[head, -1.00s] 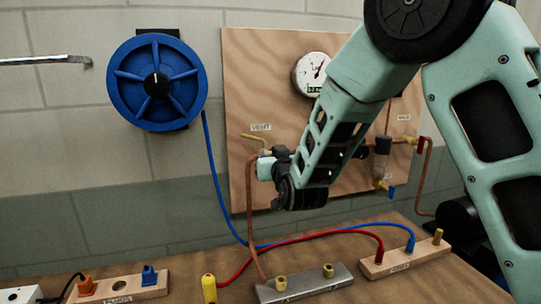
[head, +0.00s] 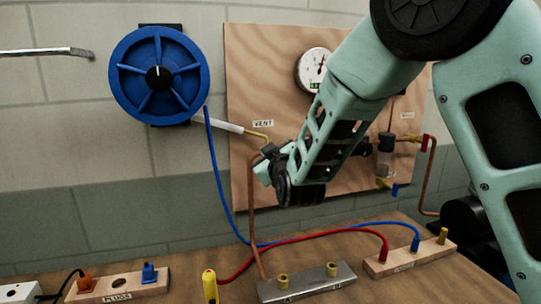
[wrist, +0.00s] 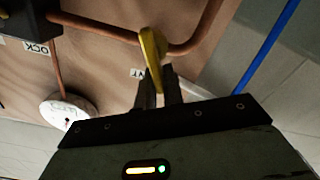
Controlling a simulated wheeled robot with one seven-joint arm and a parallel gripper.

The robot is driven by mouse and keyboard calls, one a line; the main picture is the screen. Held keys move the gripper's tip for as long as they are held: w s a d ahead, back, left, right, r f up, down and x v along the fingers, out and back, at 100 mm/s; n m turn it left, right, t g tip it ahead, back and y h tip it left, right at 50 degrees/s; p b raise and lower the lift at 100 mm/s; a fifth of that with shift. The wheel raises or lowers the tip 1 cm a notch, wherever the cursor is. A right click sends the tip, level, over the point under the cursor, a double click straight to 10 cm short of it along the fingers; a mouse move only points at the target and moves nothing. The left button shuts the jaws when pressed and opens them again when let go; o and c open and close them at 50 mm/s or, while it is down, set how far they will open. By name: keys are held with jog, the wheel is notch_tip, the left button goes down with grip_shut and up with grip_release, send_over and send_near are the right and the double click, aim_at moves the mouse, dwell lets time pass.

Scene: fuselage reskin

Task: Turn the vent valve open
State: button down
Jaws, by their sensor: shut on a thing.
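The vent valve's yellow lever (wrist: 152,48) shows in the wrist view, standing between the fingertips of my gripper (wrist: 158,88), which is shut on it. In the head view my gripper (head: 266,164) is at the copper pipe below the VENT label (head: 263,123); the lever is mostly hidden there by the gripper. A brass outlet (head: 260,137) bends up and left from the valve. The pressure gauge (head: 312,69) is above, partly beside my arm.
A blue hose reel (head: 145,95) hangs on the wall to the left. My arm hides part of the wooden panel (head: 250,60).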

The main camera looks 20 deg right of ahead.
jog(key=n, duration=0.3)
jog(key=f+n, duration=0.1)
jog(key=n, duration=0.2)
jog(key=a+n, duration=0.1)
jog(key=n, duration=0.2)
jog(key=shift+a+f+p, duration=0.1)
jog(key=shift+f+p, duration=0.15)
jog(key=shift+p, duration=0.15)
jog(key=shift+f+n+p, duration=0.2)
jog(key=shift+n, duration=0.55)
jog(key=shift+f+n+p, duration=0.15)
jog(key=shift+n, duration=0.6)
jog(key=c, duration=1.5)
grip_release()
jog(key=s+b, duration=1.3)
jog(key=s, duration=0.4)
jog(key=shift+s, duration=0.2)
